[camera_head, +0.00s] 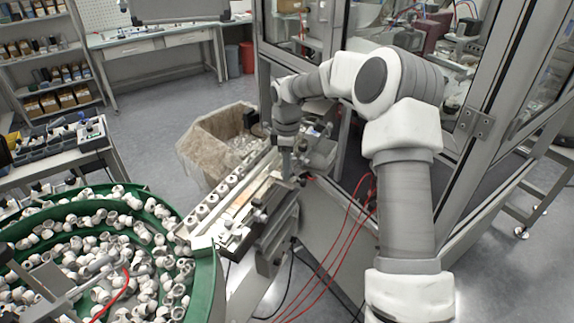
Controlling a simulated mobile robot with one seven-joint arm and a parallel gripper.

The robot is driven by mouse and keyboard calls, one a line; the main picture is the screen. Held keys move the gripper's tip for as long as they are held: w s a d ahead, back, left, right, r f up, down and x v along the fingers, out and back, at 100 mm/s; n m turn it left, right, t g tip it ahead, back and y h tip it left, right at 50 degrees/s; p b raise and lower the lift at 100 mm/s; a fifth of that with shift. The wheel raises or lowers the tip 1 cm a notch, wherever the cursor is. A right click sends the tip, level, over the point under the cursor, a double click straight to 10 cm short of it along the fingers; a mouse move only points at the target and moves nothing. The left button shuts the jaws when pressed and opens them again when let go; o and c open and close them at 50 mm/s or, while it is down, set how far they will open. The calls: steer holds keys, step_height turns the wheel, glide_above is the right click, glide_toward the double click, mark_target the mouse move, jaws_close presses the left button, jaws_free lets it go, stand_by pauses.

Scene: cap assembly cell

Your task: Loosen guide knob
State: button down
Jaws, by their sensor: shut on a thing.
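My arm reaches from the lower right over to the guide rail (232,226) in the middle. My gripper (287,176) points down at the far end of the rail, beside the small metal fittings there. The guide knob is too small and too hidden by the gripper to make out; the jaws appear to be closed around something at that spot. Several white caps (202,211) sit in a row along the left track of the rail. A dark block (260,214) with small fittings is mounted on the rail's right side.
A green bowl feeder (210,262) full of white caps fills the lower left. A lined bin (190,150) stands behind the rail. Red hoses (345,225) hang at the right of the rail. Metal frame posts (490,115) and glass panels enclose the right. Open floor lies at the upper left.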

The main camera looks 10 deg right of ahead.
steer(key=shift+n+p, duration=0.4)
steer(key=shift+n, duration=1.6)
steer(key=shift+c, duration=2.3)
jaws_free()
steer(key=shift+r, duration=0.15)
step_height(320, 180, up, 17)
steer(key=b, duration=0.1)
steer(key=shift+r, duration=0.1)
